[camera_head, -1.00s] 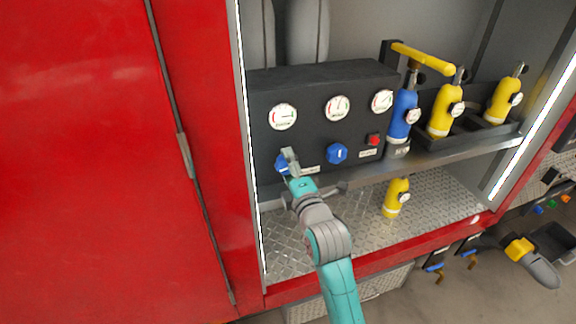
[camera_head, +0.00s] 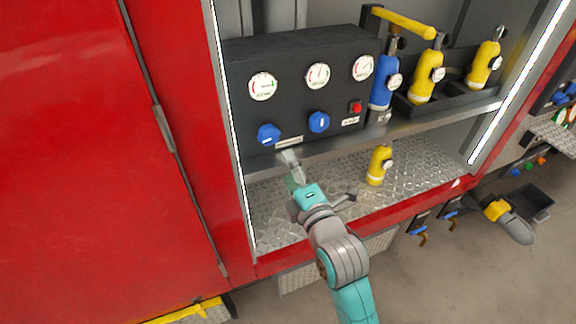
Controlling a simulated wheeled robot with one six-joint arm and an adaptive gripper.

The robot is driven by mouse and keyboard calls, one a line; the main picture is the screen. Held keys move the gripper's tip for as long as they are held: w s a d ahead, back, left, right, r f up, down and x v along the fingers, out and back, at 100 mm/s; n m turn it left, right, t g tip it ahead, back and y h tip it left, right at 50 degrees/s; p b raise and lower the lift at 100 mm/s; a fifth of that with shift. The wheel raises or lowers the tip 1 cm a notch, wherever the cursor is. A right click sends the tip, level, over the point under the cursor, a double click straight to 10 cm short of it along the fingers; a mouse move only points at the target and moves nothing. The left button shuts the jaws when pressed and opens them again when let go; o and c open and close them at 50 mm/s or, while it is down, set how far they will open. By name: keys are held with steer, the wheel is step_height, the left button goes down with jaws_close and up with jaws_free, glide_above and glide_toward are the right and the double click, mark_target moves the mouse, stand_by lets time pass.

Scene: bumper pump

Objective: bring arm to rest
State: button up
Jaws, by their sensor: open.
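My gripper (camera_head: 290,160) is open and holds nothing that I can see. It is in front of the compartment, just below and right of the left blue knob (camera_head: 268,135), and apart from it. My teal and grey arm (camera_head: 335,250) reaches up from the bottom of the picture. The second blue knob (camera_head: 318,122) and a red button (camera_head: 355,107) are on the dark panel (camera_head: 300,60) with three round gauges above.
A shelf edge (camera_head: 425,125) runs behind my gripper. A yellow bottle (camera_head: 378,165) stands on the diamond-plate floor (camera_head: 420,180). A blue bottle (camera_head: 383,82) and two yellow bottles stand on the right. The red door (camera_head: 90,160) fills the left.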

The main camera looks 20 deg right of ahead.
stand_by(0.3)
steer(key=s+f+m+g, duration=0.2)
steer(key=s+f+m, duration=0.7)
steer(key=s+f, duration=0.8)
steer(key=s+m+g, duration=0.1)
steer(key=s+m, duration=0.9)
steer(key=s, duration=1.4)
steer(key=shift+a+r+g, duration=0.25)
steer(key=shift+r+g, duration=0.15)
steer(key=shift+r, duration=0.05)
